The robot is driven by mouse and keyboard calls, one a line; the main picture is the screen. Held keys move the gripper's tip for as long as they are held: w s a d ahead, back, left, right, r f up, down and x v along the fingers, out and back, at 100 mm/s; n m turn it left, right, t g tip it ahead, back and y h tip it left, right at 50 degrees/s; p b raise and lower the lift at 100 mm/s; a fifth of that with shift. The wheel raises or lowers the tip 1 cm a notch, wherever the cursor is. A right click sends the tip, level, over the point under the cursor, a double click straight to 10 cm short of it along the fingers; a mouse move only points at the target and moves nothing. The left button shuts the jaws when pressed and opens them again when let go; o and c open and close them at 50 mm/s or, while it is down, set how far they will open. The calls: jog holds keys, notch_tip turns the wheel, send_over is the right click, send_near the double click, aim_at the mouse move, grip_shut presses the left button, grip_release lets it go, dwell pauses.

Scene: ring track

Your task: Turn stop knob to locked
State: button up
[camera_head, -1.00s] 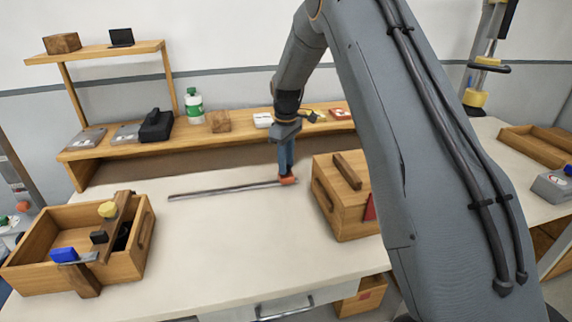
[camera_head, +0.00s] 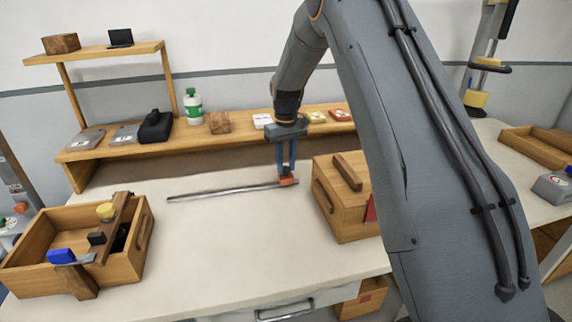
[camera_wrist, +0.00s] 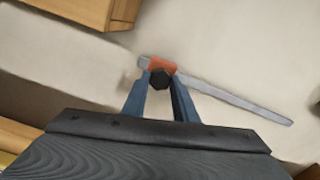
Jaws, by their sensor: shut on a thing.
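A thin grey rail (camera_head: 220,192) lies on the pale tabletop. An orange stop block (camera_head: 288,182) sits at its right end; in the wrist view the orange block (camera_wrist: 162,64) sits near the rail's left end. The stop knob (camera_wrist: 160,79) is a dark, faceted piece beside the orange block. My gripper (camera_head: 287,176) points down over the stop, and its two blue fingers are shut on the knob, one on each side, in the wrist view (camera_wrist: 160,84). The knob is hidden in the head view. I cannot read any locked mark.
A wooden box (camera_head: 345,205) stands close to the right of the stop. An open wooden tray (camera_head: 30,262) with small coloured parts stands at the left. A shelf (camera_head: 180,143) with a green bottle (camera_head: 193,106) runs along the back. The front tabletop is clear.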

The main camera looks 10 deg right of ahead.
aim_at(286, 168)
dwell(0.3)
jog(key=o, duration=1.1)
jog(key=shift+c, duration=0.2)
jog(key=shift+r+b, duration=0.95)
jog(key=shift+r, duration=3)
jog(key=s+f+m, duration=0.1)
jog(key=s+f, duration=0.2)
jog(key=s, duration=1.4)
jog(key=s+f+m, duration=0.1)
jog(key=s+f, duration=0.2)
jog(key=s, duration=1.5)
jog(key=shift+s+m+t, duration=0.3)
jog(key=shift+m, duration=0.1)
